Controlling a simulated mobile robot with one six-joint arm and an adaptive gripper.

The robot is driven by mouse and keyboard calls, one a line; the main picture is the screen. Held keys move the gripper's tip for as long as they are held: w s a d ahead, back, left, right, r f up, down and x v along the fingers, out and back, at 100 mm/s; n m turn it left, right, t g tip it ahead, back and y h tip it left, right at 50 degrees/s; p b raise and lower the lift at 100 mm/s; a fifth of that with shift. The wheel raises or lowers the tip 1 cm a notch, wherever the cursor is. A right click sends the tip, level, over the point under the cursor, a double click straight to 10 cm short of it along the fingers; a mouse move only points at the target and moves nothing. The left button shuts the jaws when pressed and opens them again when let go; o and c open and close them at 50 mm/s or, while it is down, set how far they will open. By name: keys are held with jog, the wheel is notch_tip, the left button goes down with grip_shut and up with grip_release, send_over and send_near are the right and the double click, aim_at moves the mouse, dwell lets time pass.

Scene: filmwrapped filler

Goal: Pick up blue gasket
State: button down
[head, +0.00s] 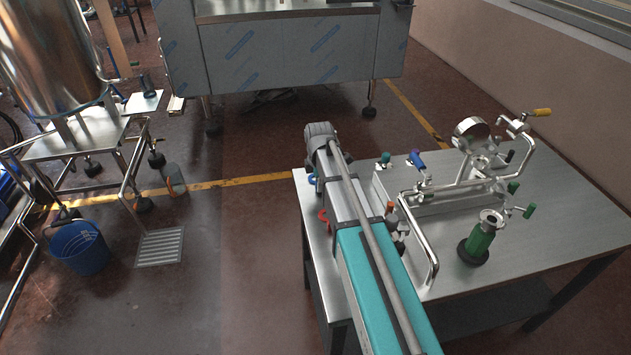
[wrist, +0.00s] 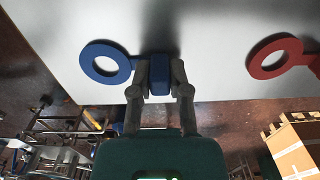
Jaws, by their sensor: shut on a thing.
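The blue gasket (wrist: 105,62) is a flat ring with a block-like tab, in the upper left of the wrist view over the pale table top. My gripper (wrist: 160,78) has its two grey fingers on either side of the tab and is shut on it; the ring sticks out to the left of the fingers. In the head view a small blue part of the gasket (head: 312,180) shows at the table's left edge, beside my arm. My arm hides the fingertips there. I cannot tell whether the gasket touches the table.
A red ring-shaped gasket (wrist: 275,55) lies to the right in the wrist view. The steel table (head: 570,225) carries a gauge and pipe assembly (head: 470,150) and a green-bodied valve (head: 482,240) right of my arm. A cardboard box (wrist: 295,150) shows at lower right in the wrist view.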

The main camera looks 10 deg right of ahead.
jog(key=shift+r, duration=0.15)
notch_tip(320, 180, up, 3)
jog(key=p, duration=0.3)
jog(key=s+d+r+p, duration=0.4)
jog(key=s+r+p, duration=0.5)
jog(key=s, duration=0.4)
jog(key=shift+s+r+p, duration=0.2)
jog(key=shift+r+p, duration=0.15)
jog(key=shift+p, duration=0.15)
jog(key=shift+r, duration=0.1)
